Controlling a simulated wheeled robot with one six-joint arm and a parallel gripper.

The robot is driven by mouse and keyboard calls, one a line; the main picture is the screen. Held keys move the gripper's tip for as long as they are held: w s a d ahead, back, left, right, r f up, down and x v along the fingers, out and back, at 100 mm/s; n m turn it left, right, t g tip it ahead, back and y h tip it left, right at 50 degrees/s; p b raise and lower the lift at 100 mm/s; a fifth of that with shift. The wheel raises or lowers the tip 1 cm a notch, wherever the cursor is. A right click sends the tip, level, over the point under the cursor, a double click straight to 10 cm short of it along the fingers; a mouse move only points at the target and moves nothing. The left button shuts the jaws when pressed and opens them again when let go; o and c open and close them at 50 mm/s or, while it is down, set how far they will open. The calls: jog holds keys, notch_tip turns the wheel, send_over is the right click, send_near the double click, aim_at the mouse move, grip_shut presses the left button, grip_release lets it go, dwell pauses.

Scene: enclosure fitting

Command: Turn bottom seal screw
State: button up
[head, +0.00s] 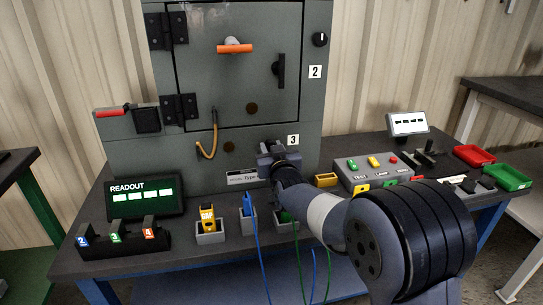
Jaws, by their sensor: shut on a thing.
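The grey enclosure (175,165) stands at the back of the bench, its door (225,95) shut. My gripper (270,157) is up against the enclosure's lower front, just below and left of the label 3 (293,140). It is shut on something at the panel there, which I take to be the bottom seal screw. The screw itself is hidden behind the jaws, so its turn angle cannot be seen.
A readout box (145,197) and numbered blocks (122,238) stand at the left. A yellow gauge (207,217) and blue tool (248,212) sit in front holders. A button box (373,170), red tray (474,155) and green tray (508,177) are at the right.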

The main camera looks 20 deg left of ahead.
jog(key=shift+f+m+b, duration=0.1)
jog(key=shift+m+b, duration=0.25)
jog(key=shift+m, duration=0.25)
jog(key=o, duration=1)
jog(key=shift+s, duration=0.1)
jog(key=p+v, duration=0.1)
jog(key=v, duration=0.9)
jog(key=shift+s+d, duration=0.25)
jog(key=shift+b+x, duration=0.6)
jog(key=shift+x, duration=4.85)
jog(key=shift+s, duration=0.15)
